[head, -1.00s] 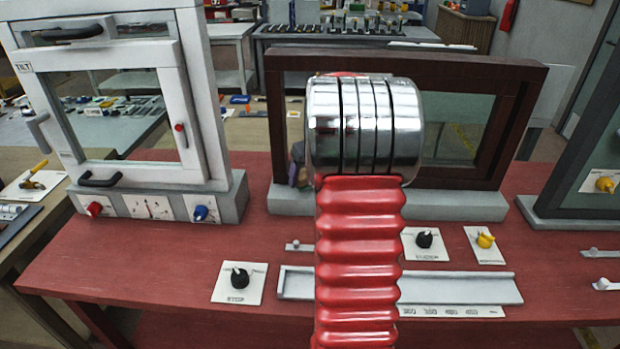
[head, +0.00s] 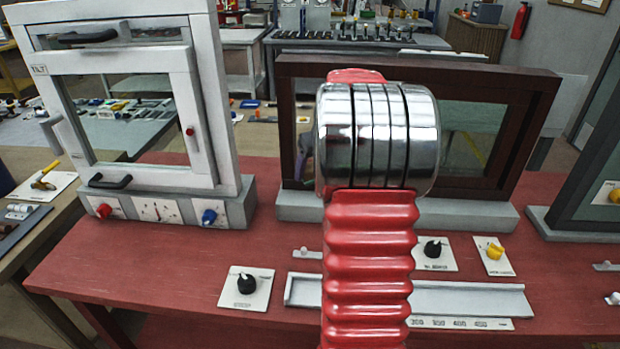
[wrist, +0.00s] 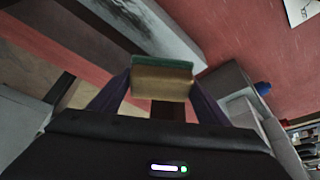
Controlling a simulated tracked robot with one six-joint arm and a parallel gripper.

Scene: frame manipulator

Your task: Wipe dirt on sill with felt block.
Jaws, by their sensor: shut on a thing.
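My gripper (wrist: 162,88) has purple fingers and is shut on the felt block (wrist: 162,80), which has a tan body and a green layer on its far side. The grey sill (head: 470,214) runs along the foot of the dark brown window frame. In the wrist view the sill (wrist: 165,38) lies beyond the block, with a dark speckled patch near the top; I cannot tell whether that is dirt. I cannot tell whether the block touches the sill. In the head view my red and chrome arm hides most of the gripper and the middle of the sill.
The dark brown window frame (head: 537,130) rises behind the sill. A white tilt window (head: 205,110) stands on the left, with a blue knob (head: 209,216). A grey channel (head: 470,299) and black knobs lie on the red table (head: 130,262) in front, which has clear room on the left.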

